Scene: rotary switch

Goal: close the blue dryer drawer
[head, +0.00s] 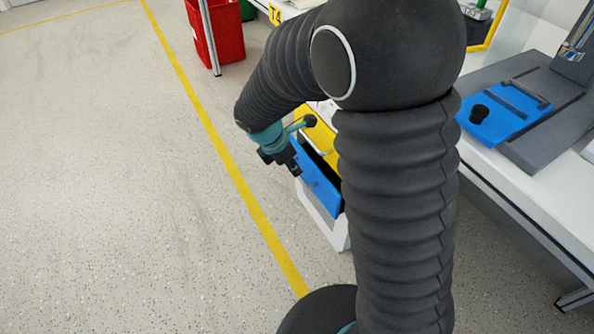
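The blue dryer drawer (318,183) shows left of my arm, low near the floor. It is pulled out, with a dark gap behind its blue front. A handle shows on that front. A yellow drawer front (321,135) is behind it. My gripper (293,170) is at the left end of the blue front, pointing down. I cannot tell whether it touches the drawer or whether its fingers are open. My arm hides the right part of the dryer cabinet (322,222).
A white table (502,178) on the right carries a grey board with a blue plate (508,115) and black knob (479,113). A red bin (222,35) stands at the back. Yellow lines (228,170) mark the floor. The floor on the left is clear.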

